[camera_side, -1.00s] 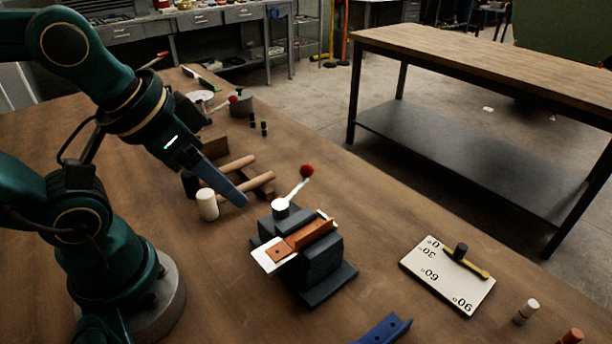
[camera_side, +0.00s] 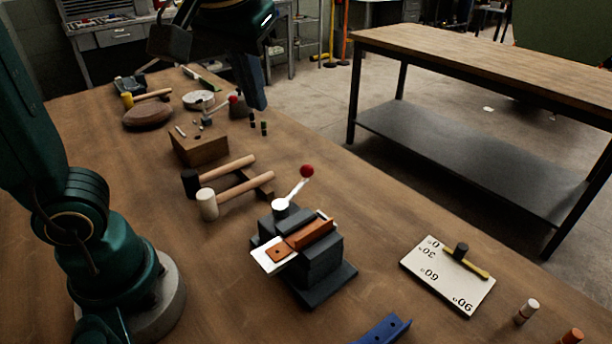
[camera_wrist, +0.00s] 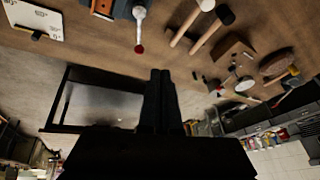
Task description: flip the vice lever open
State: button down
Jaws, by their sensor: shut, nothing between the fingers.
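The dark vice (camera_side: 314,262) stands on the wooden bench in the side view, with orange-brown blocks and a pale plate in its jaws. Its lever (camera_side: 294,193) is a light arm with a red ball knob, rising from a round pivot and pointing up and right. The lever also shows in the wrist view (camera_wrist: 140,28), its red knob toward the middle of the picture. My gripper (camera_side: 258,104) is shut and empty, raised above the far part of the bench, well away from the vice. In the wrist view my fingers (camera_wrist: 161,75) are together, apart from the lever.
Two mallets (camera_side: 235,192) lie behind the vice. A wooden block (camera_side: 199,148) and a second red-knobbed device (camera_side: 236,108) stand farther back. An angle plate (camera_side: 448,275) lies to the right, a blue bracket (camera_side: 385,330) in front. Bare bench lies left of the vice.

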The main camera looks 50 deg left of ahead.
jog(key=w+d+f+m+y, duration=0.1)
jog(key=w+d+f+y, duration=0.1)
jog(key=w+d+f, duration=0.3)
jog(key=w+d, duration=0.3)
jog(key=d, duration=0.2)
jog(key=shift+f+g, duration=0.2)
jog(key=shift+g, duration=0.1)
jog(key=shift+d, duration=0.1)
jog(key=w+a+f, duration=0.1)
jog(key=a+f, duration=0.7)
jog(key=f, duration=0.1)
jog(key=shift+w+a+f, duration=0.2)
jog(key=shift+w+f, duration=0.15)
jog(key=shift+w, duration=0.05)
